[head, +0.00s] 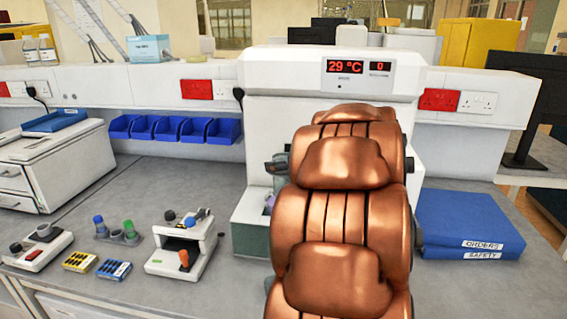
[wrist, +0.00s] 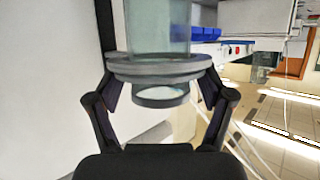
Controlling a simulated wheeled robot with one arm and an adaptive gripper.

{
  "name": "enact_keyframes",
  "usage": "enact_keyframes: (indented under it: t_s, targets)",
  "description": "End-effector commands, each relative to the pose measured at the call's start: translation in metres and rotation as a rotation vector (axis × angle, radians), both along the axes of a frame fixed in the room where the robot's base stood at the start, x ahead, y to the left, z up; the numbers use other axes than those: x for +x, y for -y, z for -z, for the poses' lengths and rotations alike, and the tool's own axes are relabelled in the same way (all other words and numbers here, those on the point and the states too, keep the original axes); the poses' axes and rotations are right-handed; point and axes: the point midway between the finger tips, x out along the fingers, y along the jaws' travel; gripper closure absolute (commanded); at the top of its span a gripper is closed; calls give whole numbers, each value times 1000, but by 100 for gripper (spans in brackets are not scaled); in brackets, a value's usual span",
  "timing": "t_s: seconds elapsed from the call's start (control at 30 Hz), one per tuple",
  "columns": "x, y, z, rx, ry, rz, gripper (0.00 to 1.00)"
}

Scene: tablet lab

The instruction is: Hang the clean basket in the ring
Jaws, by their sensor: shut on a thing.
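In the wrist view, my gripper (wrist: 160,92) is shut on a grey round collar (wrist: 160,70), one finger on each side. A clear greenish cylinder (wrist: 158,28) extends from the collar away from my gripper, and a smaller dark rim shows on the near side. This appears to be the basket. In the head view, dark finger parts of my gripper (head: 278,165) show just left of my copper arm, in front of the white machine (head: 263,130). My arm hides most of the basket and the machine's front. I cannot make out the ring.
The machine's display (head: 359,68) reads 29 °C. A greenish tank (head: 250,238) stands low at its front left, partly behind my arm. Blue binders (head: 465,220) lie to the right. A small white device (head: 182,248) and blue bins (head: 172,130) are to the left.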

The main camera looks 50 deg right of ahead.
Motion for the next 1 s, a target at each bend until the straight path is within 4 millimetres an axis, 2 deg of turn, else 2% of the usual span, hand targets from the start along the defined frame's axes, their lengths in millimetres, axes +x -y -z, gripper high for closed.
enact_keyframes:
  t_s: [1.0]
  targets:
    - [-2,-1,11,3,-14,-2,84]
